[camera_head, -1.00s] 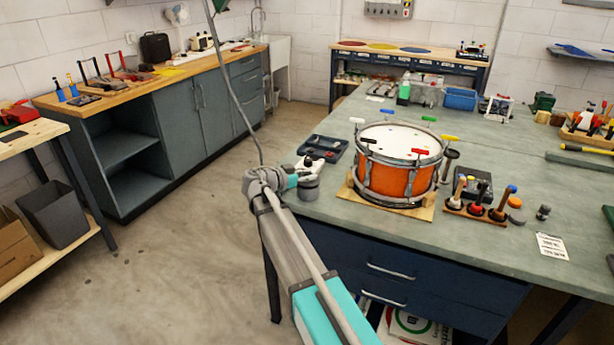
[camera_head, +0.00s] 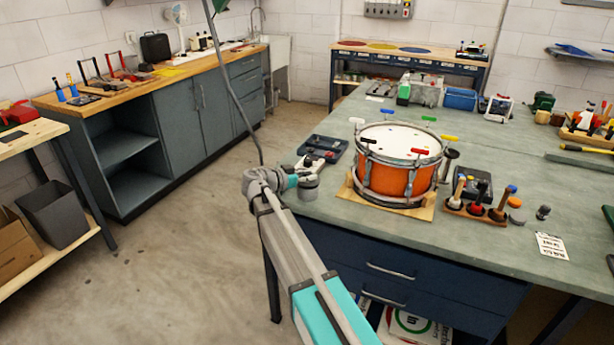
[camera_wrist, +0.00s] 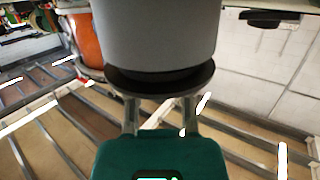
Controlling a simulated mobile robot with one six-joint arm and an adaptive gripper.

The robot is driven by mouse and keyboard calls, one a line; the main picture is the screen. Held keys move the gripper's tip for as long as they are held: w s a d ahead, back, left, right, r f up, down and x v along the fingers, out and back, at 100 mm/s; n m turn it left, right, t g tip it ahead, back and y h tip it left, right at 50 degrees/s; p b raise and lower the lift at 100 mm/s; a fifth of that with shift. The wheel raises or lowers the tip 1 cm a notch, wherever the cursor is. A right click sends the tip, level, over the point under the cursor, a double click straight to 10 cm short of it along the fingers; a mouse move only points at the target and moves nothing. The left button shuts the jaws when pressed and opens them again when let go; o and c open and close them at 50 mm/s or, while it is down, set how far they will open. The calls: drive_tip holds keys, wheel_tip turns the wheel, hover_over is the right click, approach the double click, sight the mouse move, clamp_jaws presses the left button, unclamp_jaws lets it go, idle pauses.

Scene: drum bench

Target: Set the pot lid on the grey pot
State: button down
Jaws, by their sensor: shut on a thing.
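In the wrist view, which looks upside down, my gripper (camera_wrist: 160,108) has both fingers against a dark round disc, the pot lid (camera_wrist: 160,82). It is shut on the lid. The grey pot (camera_wrist: 158,35) shows as a large smooth grey cylinder right against the lid's far side, cut off by the picture edge. I cannot tell whether the lid bears on the pot or hangs just clear of it.
An orange drum (camera_head: 394,178) on a wooden board stands right of my arm's end. A dark tray (camera_head: 327,146) lies behind it. A tool rack (camera_head: 476,213) stands right of the drum. The green bench top (camera_head: 440,245) is clear along its front.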

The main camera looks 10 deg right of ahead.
drive_tip(key=shift+f+b, duration=0.65)
idle(0.8)
drive_tip(key=c, duration=0.8)
unclamp_jaws()
drive_tip(key=shift+p+v, duration=1.1)
drive_tip(key=shift+v, duration=4.45)
drive_tip(key=shift+s+d, duration=0.1)
drive_tip(key=shift+s, duration=0.05)
